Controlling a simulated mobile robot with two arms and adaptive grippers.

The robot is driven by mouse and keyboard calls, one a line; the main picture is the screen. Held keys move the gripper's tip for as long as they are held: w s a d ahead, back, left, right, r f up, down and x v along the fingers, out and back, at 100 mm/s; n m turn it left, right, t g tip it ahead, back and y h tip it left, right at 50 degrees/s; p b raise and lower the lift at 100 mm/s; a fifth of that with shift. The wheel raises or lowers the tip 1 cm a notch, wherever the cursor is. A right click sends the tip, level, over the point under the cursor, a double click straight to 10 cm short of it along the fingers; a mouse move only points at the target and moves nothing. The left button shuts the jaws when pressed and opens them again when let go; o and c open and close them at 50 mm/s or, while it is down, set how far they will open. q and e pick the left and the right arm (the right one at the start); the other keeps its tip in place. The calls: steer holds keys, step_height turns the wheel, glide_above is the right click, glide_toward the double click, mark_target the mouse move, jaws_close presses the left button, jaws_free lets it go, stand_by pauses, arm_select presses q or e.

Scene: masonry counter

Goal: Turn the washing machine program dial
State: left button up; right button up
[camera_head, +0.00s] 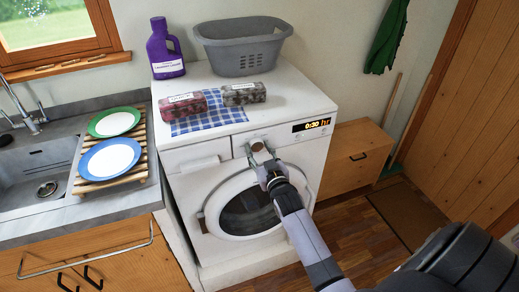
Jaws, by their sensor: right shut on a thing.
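The white washing machine (186,204) stands in the middle of the head view, with a round dark door and a lit display (311,125) reading 0:30. The program dial (257,146) is on the front panel, left of the display, and is mostly hidden by my right gripper. My right gripper (262,155) reaches up from the lower right and is shut on the dial. The dial's pointer direction cannot be made out. My left gripper is not in view.
On the machine's top are a purple bottle (165,50), a grey basket (243,57), two small boxes and a checkered cloth (208,121). A sink counter with plates on a wooden rack (145,164) stands left. A wooden cabinet (353,150) stands right. Floor in front is partly clear.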

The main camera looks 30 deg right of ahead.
steer(key=shift+m, duration=0.6)
steer(key=o, duration=1.1)
steer(key=v, duration=1.2)
steer(key=shift+a, duration=0.1)
